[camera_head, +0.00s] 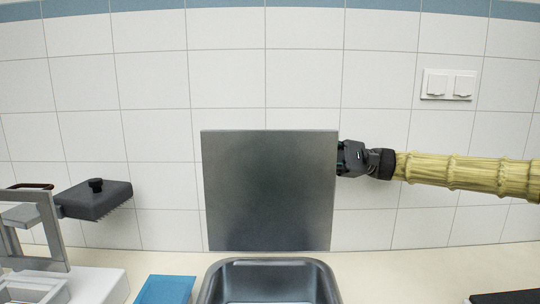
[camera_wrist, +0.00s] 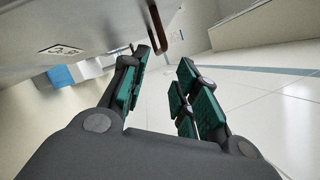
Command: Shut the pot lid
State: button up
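The pot lid (camera_head: 268,192) is a square grey metal plate. It stands upright behind the dark metal pot (camera_head: 268,264), which is open at the top and cut off by the lower picture edge. My gripper (camera_head: 346,158) is at the lid's right edge, in its upper half; I cannot tell whether it touches. In the wrist view my gripper (camera_wrist: 165,72) is open, with green pads apart and nothing between them. A grey surface, probably the lid (camera_wrist: 100,22), fills the upper left there. A dark red bar (camera_wrist: 154,24) shows just beyond the fingertips.
A white and grey device (camera_head: 70,285) with a dark block (camera_head: 95,200) stands at the left. A blue item (camera_head: 165,290) lies between it and the pot. A tiled wall (camera_head: 300,80) is behind. A dark object (camera_head: 508,297) is at the lower right; the counter before it is clear.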

aim_at(270, 147)
jog(key=p+x, duration=0.1)
jog(key=x, duration=0.9)
jog(key=shift+a+r, duration=0.1)
jog(key=shift+a, duration=0.1)
grip_shut()
